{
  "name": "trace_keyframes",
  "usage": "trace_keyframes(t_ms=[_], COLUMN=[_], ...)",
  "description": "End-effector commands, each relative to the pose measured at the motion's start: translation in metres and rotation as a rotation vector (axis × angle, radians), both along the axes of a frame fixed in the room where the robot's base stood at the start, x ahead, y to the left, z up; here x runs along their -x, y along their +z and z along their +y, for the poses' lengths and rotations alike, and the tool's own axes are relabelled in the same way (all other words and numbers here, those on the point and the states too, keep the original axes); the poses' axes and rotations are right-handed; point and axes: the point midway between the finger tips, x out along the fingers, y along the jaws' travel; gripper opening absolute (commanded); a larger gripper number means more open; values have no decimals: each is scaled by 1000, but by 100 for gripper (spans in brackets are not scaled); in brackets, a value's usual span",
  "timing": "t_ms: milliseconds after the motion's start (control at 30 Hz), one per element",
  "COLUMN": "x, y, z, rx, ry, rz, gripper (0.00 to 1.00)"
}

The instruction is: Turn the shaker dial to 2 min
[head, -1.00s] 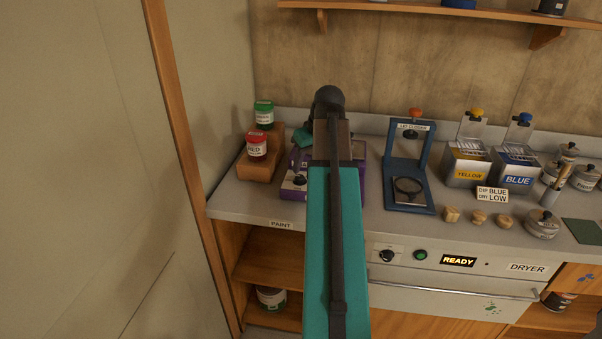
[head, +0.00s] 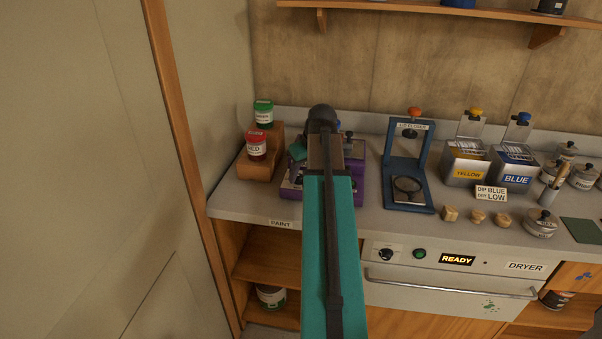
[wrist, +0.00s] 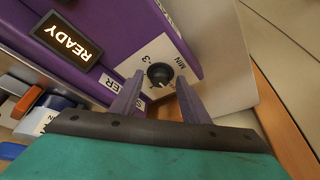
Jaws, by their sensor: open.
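The purple shaker (head: 289,191) stands on the counter at the left in the head view, mostly behind my arm. In the wrist view its body (wrist: 112,30) shows a lit READY display (wrist: 68,37). The black shaker dial (wrist: 160,75) sits on a white plate marked MIN, with a 3 readable. My gripper (wrist: 160,78) is open, with one grey finger on each side of the dial. I cannot tell whether the fingers touch it, or which mark it points to. The dial and fingers are hidden in the head view.
Red (head: 257,145) and green (head: 263,113) paint cans stand on a wooden step left of the shaker. A blue lid press (head: 408,165) stands to its right. The dryer drawer (head: 450,285) is below the counter. A wall panel closes the left side.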

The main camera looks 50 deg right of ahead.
Motion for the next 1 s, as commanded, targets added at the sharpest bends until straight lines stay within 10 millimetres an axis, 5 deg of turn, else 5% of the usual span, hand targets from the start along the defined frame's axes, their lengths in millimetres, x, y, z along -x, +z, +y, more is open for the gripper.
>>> trace_keyframes(t_ms=[267,1000], x=[0,-2], y=[0,2], z=[0,4], rx=[0,1], ry=[0,-211], rz=[0,-2], gripper=[1,1])
